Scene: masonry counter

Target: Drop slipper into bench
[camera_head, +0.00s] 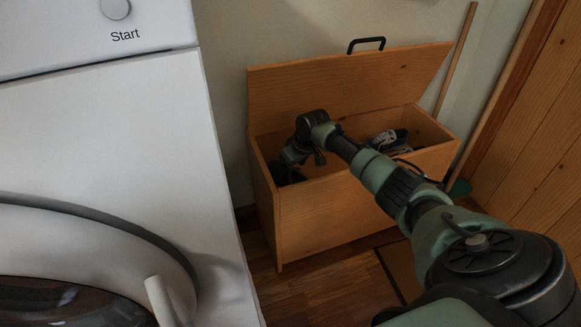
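The wooden bench (335,213) stands against the wall with its lid (345,85) raised. My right arm reaches from the lower right over the bench's front wall. My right gripper (286,173) points down inside the left part of the bench, partly below the front rim. Its fingertips are dark and partly hidden, so I cannot tell whether it is open or holds anything. I cannot make out a slipper clearly. Grey and white footwear (386,141) lies in the right part of the bench, partly behind my arm. My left gripper is not in view.
A white washing machine (110,130) with a round door and a "Start" button fills the left side. A broom (455,60) leans at the right of the bench, near a wooden door (535,130). A mat (401,268) lies on the wooden floor.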

